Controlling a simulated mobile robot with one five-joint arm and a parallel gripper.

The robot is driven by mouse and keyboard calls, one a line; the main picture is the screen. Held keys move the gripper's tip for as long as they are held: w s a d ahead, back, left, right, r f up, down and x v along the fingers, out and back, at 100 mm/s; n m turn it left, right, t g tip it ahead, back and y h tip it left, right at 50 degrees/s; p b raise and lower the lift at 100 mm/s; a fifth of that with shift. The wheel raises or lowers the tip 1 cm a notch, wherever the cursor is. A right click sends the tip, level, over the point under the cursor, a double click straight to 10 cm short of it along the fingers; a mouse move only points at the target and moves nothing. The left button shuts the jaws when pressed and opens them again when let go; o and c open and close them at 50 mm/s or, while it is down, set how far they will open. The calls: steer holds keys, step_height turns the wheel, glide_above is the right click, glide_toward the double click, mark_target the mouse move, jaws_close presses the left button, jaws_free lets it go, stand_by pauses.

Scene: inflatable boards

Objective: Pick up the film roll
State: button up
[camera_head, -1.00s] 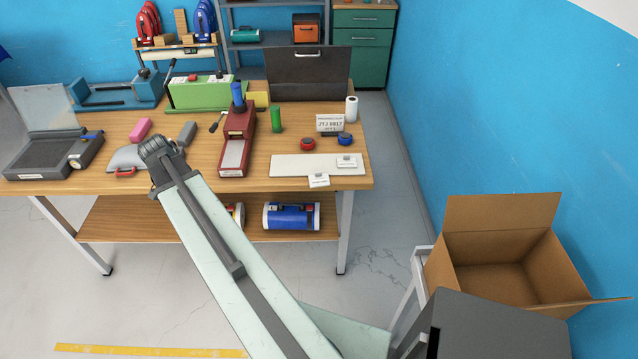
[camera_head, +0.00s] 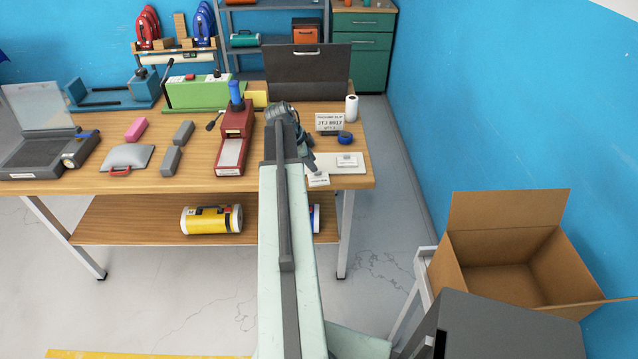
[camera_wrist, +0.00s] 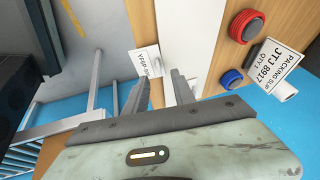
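A small white roll (camera_head: 351,108), which looks like the film roll, stands upright near the right back of the wooden table. In the wrist view a white roll (camera_wrist: 284,92) shows at the right edge, beside the packing slip (camera_wrist: 270,62). My gripper (camera_head: 305,157) is over the right part of the table, to the left of and nearer than the roll, not touching it.
A blue disc (camera_head: 345,137) and a red disc (camera_wrist: 247,26) lie near the packing slip (camera_head: 330,122). A dark case (camera_head: 308,75) stands behind. A red device (camera_head: 236,130) is to the left. An open cardboard box (camera_head: 510,250) is at right.

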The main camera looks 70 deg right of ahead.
mark_target(317, 177)
steer(key=b+x, duration=0.5)
steer(key=shift+a+f, duration=0.1)
steer(key=shift+f, duration=0.1)
steer(key=shift+r, duration=0.15)
jaws_close()
steer(key=shift+r+p, duration=0.15)
steer(key=shift+p, duration=0.2)
steer(key=shift+r+p, duration=0.3)
step_height(317, 177, up, 4)
steer(key=p, duration=0.3)
steer(key=shift+f, duration=0.25)
steer(key=w+a+p, duration=0.1)
steer(key=w+a, duration=0.3)
steer(key=a, duration=1.1)
steer(key=shift+a+r, duration=0.25)
steer(key=shift+r, duration=0.1)
